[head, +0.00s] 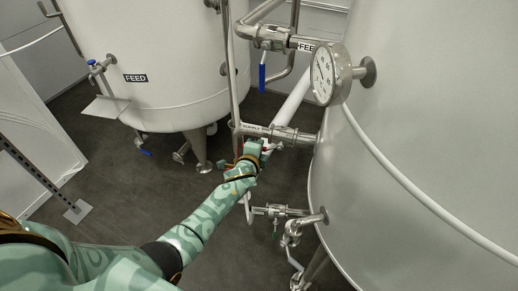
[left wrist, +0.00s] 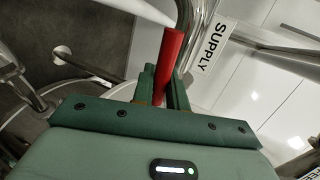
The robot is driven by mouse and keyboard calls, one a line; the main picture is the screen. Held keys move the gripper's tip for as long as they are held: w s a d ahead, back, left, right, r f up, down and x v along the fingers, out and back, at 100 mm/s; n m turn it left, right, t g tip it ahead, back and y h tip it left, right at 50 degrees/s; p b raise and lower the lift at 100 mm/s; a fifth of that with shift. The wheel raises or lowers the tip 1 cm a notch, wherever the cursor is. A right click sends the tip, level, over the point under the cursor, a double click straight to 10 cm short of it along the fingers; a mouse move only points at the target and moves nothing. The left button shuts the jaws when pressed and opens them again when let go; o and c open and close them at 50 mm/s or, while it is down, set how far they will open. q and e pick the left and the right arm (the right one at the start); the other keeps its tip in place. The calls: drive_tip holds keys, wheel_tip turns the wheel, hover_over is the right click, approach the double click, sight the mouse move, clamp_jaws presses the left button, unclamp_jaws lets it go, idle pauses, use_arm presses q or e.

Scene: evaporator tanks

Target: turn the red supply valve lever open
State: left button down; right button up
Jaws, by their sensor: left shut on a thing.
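The red supply valve lever (left wrist: 171,54) shows in the left wrist view, standing up between the two green fingers of my left gripper (left wrist: 164,80), which are shut on it. Its lower part is hidden by the fingers and the gripper body. A white SUPPLY label (left wrist: 211,46) is on the pipe just right of the lever. In the head view my left gripper (head: 254,150) is at the supply pipe (head: 290,135), between the two tanks, and hides most of the lever there. My right gripper is not in view.
A large tank (head: 430,130) with a round gauge (head: 323,74) fills the right. The FEED tank (head: 165,75) stands at the left. A blue-handled valve (head: 262,77) is above my gripper and a lower pipe with a valve (head: 280,210) is below it.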

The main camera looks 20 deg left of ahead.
use_arm(q)
drive_tip(key=shift+r, duration=0.1)
idle(0.4)
drive_tip(key=c, duration=1.5)
unclamp_jaws()
drive_tip(key=shift+o, duration=0.2)
drive_tip(key=shift+s+d+r+p, duration=0.1)
drive_tip(key=shift+s+r+p, duration=0.1)
drive_tip(key=shift+s+p, duration=0.15)
drive_tip(key=p+v, duration=0.5)
drive_tip(key=v, duration=1)
drive_tip(key=shift+s, duration=0.25)
